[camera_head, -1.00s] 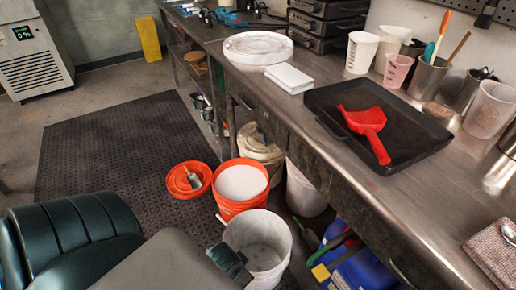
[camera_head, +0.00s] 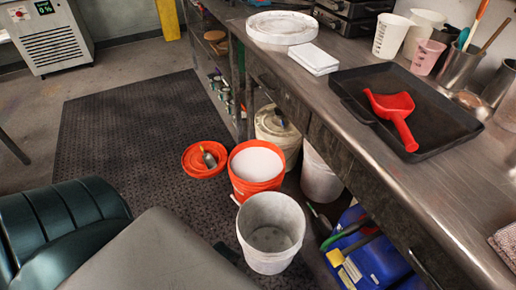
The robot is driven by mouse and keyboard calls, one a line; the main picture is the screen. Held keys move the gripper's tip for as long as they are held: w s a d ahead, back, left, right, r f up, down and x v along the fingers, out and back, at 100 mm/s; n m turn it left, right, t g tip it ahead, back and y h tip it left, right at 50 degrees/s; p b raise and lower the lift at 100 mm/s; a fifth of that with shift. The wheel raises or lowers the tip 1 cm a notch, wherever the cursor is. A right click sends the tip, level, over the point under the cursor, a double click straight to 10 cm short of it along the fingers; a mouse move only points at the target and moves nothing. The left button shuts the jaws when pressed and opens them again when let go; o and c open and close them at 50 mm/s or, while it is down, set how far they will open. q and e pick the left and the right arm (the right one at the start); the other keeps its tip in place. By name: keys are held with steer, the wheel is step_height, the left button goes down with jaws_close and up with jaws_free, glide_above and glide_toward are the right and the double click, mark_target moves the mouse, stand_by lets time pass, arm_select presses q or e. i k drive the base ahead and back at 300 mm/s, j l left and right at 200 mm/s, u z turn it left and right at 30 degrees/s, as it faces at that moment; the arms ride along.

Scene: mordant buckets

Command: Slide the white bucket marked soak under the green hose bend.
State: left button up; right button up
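An open, empty-looking white bucket (camera_head: 272,241) stands upright on the floor in front of the bench. A second white bucket (camera_head: 320,178) stands partly under the bench. I can read no soak mark on either one. No green hose bend can be made out. A thin green strip (camera_head: 340,237) shows under the bench beside the blue container, and I cannot tell what it is. Neither of my grippers can be made out in this view.
An orange bucket (camera_head: 256,170) of white contents stands just behind the empty bucket. An orange lid (camera_head: 203,160) with a scoop lies left of it. A lidded cream bucket (camera_head: 275,130) and blue container (camera_head: 372,262) crowd the bench (camera_head: 440,200). The dark mat (camera_head: 130,130) is largely clear.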

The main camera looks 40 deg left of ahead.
mark_target(271, 227)
steer(key=u, duration=1.05)
